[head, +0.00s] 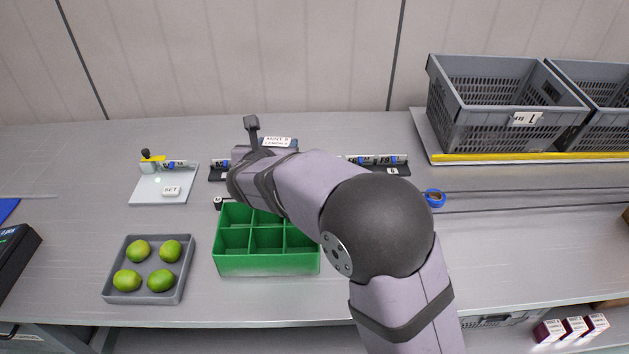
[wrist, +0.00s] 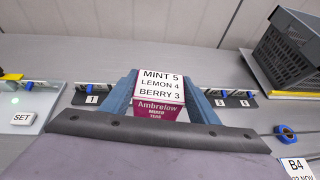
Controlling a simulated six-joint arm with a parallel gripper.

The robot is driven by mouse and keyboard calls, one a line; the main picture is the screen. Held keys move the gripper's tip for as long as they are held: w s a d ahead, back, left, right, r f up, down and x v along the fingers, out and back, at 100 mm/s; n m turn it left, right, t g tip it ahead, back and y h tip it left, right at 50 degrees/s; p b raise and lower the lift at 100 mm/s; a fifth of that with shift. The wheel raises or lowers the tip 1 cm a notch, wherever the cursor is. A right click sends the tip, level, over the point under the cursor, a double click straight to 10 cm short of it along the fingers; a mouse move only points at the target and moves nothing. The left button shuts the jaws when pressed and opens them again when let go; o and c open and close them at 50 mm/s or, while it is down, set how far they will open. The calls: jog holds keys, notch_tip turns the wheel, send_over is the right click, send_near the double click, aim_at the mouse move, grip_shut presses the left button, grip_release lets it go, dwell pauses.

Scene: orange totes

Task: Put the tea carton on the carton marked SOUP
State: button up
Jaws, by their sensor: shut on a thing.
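The tea carton (wrist: 160,84) has a white top face reading MINT 5, LEMON 4, BERRY 3 and a maroon front reading Ambrelow Mixed Teas. My gripper (wrist: 163,98) is shut on it, with a blue finger on either side. In the head view the tea carton's white face (head: 277,141) shows just beyond my wrist, above the back part of the bench. My arm hides most of the gripper there. I cannot make out a carton marked SOUP in either view. Whether the held carton touches anything beneath it is hidden.
A green divided box (head: 267,265) and a grey tray (head: 148,298) of limes stand at the front. Dark racks (head: 402,168) lie behind my arm. Grey crates (head: 480,125) stand back right. Blue tape (head: 435,198) lies right of my arm. Several small cartons (head: 573,328) sit low right.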

jog(key=s+a+r+n+y+p, duration=0.1)
jog(key=s+a+r+p, duration=0.15)
jog(key=r+p, duration=0.5)
jog(key=s+a+r+y+p, duration=0.15)
jog(key=s+r+p, duration=0.25)
jog(key=p, duration=0.6)
jog(key=s+d+f+m+h+p, duration=0.2)
jog(key=s+d+f+h+p, duration=0.1)
jog(key=s+d, duration=0.45)
jog(key=s+d+f+m+h+p, duration=0.1)
jog(key=s+d+f+h+p, duration=0.15)
jog(key=s+d, duration=0.45)
jog(key=s+d+r+m+g+h, duration=0.1)
jog(key=d+m+g+h, duration=0.1)
jog(key=d, duration=0.2)
jog(key=s+d+r+m+g+h, duration=0.1)
jog(key=s+d+r+m+h, duration=0.1)
jog(key=d, duration=0.3)
jog(key=shift+d+r+m+g+h, duration=0.15)
jog(key=shift+d+m+g+h, duration=0.25)
jog(key=shift+m, duration=0.4)
jog(key=shift+a, duration=0.15)
notch_tip(320, 180, down, 6)
jog(key=shift+p, duration=0.45)
